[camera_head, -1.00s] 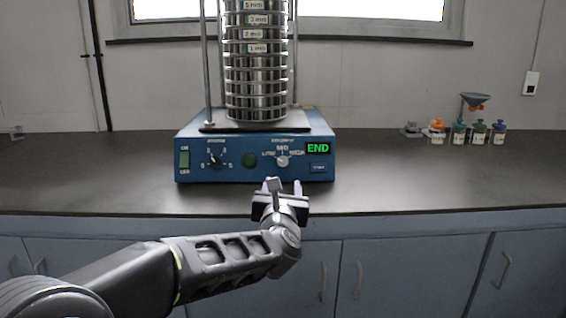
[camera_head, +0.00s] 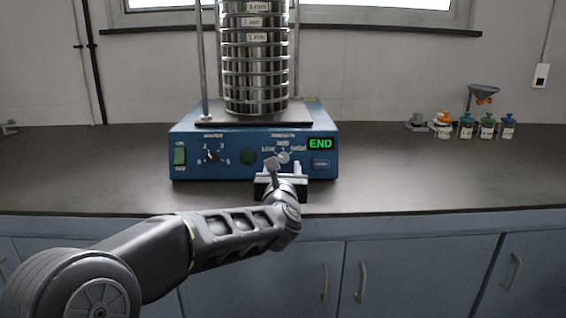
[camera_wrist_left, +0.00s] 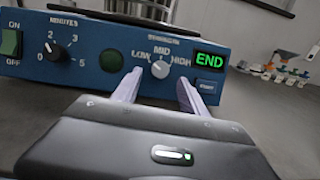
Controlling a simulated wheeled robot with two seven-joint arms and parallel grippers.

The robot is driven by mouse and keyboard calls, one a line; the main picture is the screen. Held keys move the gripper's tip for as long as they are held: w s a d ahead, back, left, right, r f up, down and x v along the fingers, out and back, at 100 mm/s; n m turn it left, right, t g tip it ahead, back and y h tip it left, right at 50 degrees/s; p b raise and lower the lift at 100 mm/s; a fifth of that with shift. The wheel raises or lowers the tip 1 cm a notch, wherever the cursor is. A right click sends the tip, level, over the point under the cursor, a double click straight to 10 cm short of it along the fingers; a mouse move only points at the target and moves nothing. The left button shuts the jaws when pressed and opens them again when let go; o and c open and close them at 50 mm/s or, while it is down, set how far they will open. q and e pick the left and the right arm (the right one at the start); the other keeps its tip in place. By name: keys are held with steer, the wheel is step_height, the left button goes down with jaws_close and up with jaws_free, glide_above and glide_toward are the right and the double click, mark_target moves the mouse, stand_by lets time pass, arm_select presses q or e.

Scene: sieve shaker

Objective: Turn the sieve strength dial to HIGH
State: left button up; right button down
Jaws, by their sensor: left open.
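The blue sieve shaker base (camera_head: 225,165) stands on the dark counter, with its front panel facing me. Its strength dial (camera_head: 283,157) is a small light knob under the labels LOW, MID and HIGH. In the left wrist view the dial (camera_wrist_left: 160,69) appears to point up toward MID. My left gripper (camera_head: 281,172) is open in front of the panel, just below the dial. In the wrist view its two fingers (camera_wrist_left: 158,82) lie on either side of the dial, and I see no clear contact. The right gripper is not in view.
A stack of steel sieves (camera_head: 256,60) stands on the base between rods. A green END display (camera_head: 320,143) is right of the dial, and a black minutes knob (camera_head: 212,157) is to its left. Small coloured bottles (camera_head: 487,126) stand at right.

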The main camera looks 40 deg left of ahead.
mark_target(283, 160)
arm_select(q)
steer(key=x, duration=0.4)
steer(key=shift+w+a, duration=0.15)
steer(key=shift+c, duration=0.4)
jaws_close()
